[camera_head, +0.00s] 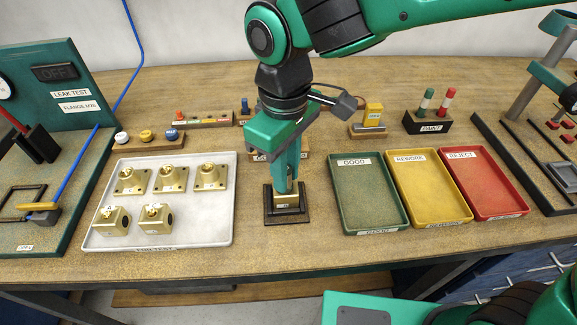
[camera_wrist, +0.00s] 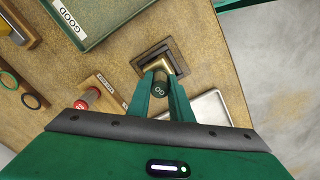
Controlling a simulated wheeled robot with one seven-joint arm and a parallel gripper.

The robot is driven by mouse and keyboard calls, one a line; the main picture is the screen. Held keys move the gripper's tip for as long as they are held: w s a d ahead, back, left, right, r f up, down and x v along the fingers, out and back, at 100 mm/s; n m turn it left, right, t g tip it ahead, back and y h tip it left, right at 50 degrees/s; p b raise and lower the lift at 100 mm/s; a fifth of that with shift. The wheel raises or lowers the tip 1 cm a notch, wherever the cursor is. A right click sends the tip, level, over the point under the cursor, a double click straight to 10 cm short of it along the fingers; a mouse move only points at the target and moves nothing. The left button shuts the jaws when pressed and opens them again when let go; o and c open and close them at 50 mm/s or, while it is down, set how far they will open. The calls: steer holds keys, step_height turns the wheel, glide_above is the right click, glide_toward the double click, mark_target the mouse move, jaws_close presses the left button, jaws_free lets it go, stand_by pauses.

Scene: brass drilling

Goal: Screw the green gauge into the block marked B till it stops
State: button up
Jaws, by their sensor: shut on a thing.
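My gripper (camera_wrist: 164,88) points down and is shut on the green gauge (camera_wrist: 144,101), whose dark round end marked GO faces the wrist camera. The gauge stands between the fingers over a brass block (camera_head: 287,203). The block sits in a dark square holder (camera_head: 270,218) on the bench; block and holder also show beyond the fingers in the wrist view. A small mark on the block's front is too small to read as B. The gauge's lower end is hidden, so I cannot tell how deep it sits in the block.
A white tray (camera_head: 190,236) with several brass blocks lies left of the holder. Green (camera_head: 371,224), yellow (camera_head: 434,215) and red (camera_head: 490,207) trays lie right. A wooden stand (camera_wrist: 112,91) with a red gauge (camera_wrist: 86,98) is close behind my gripper.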

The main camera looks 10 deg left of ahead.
steer(key=m, duration=0.6)
steer(key=shift+f+m, duration=0.1)
steer(key=shift+m, duration=0.3)
steer(key=o, duration=1.4)
steer(key=shift+r, duration=3.55)
